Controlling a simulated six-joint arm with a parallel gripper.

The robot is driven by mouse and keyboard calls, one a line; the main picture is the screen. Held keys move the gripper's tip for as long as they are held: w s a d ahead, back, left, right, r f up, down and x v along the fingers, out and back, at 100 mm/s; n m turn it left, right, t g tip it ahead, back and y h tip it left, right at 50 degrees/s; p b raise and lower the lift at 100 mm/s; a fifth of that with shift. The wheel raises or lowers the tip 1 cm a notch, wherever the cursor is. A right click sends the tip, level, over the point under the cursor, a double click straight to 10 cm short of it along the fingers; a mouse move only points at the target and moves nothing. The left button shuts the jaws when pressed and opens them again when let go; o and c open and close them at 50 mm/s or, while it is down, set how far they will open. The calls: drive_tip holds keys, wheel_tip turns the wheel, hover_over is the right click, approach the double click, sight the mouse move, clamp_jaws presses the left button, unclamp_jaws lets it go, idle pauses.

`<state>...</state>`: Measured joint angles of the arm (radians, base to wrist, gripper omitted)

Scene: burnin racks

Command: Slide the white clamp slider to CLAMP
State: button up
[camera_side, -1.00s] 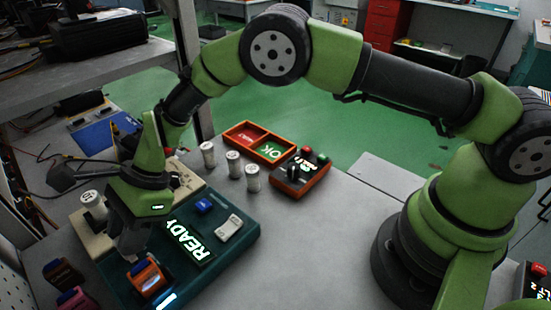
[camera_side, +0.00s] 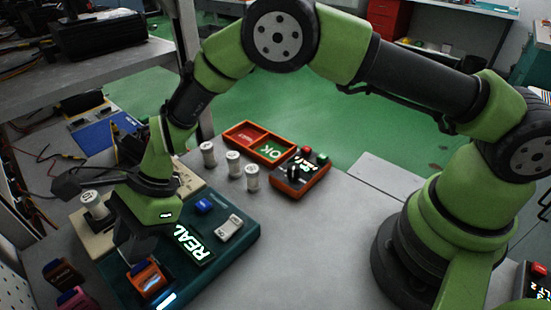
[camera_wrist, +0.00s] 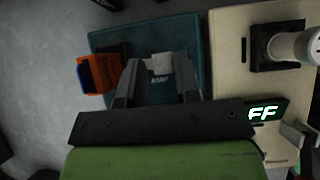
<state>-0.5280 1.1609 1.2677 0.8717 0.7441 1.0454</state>
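The teal clamp box (camera_side: 230,252) stands on the table, with a lit display partly covered by my gripper. My gripper (camera_side: 137,255) is low over the box's left part in the side view, fingers pointing down. In the wrist view, my gripper (camera_wrist: 158,68) has its two fingers apart, one on each side of a small whitish piece, which appears to be the clamp slider (camera_wrist: 160,63). A gap shows at the left finger; contact on the right cannot be told. Letters ending in "AMP" show just below the piece. In the side view the gripper hides this spot.
An orange block (camera_side: 147,279) sits on the box close to my fingers. A blue button (camera_side: 204,206) and a white switch (camera_side: 229,227) are on the box. A beige fixture (camera_side: 95,240) adjoins it. Several white cylinders (camera_side: 233,163) and an orange control box (camera_side: 300,178) stand behind.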

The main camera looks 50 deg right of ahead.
drive_tip(key=shift+s, duration=0.75)
drive_tip(key=shift+w, duration=0.15)
drive_tip(key=shift+r, duration=0.3)
wheel_tip(320, 180, up, 6)
drive_tip(key=shift+r, duration=0.25)
idle(0.4)
